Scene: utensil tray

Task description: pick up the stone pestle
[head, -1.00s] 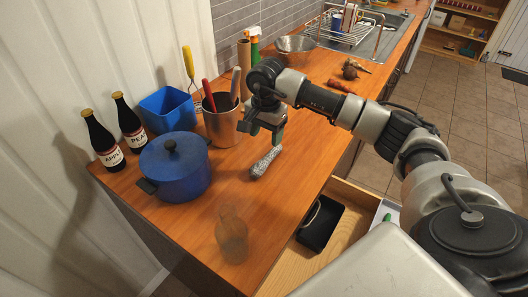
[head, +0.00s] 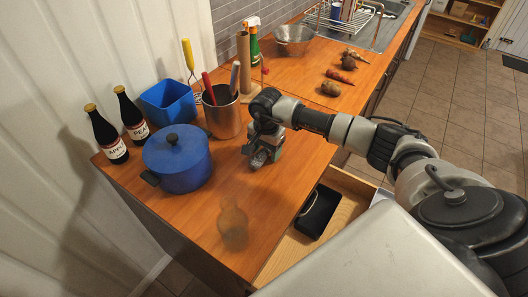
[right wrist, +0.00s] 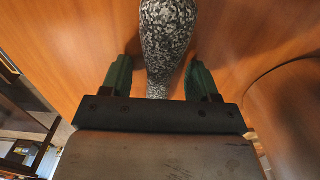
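The stone pestle (right wrist: 165,45) is speckled grey and lies on the wooden counter. In the right wrist view its narrow end sits between the two green fingers of my right gripper (right wrist: 160,80), with a gap on each side. The gripper is open around it. In the head view my right gripper (head: 262,158) is low over the counter and hides most of the pestle. My left gripper is not in view.
A blue pot (head: 178,165) and a metal utensil holder (head: 222,117) stand left of my right gripper. A see-through bottle (head: 233,225) stands nearer the front. An open drawer (head: 345,212) with a black item is below the counter edge. Vegetables (head: 331,88) lie farther back.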

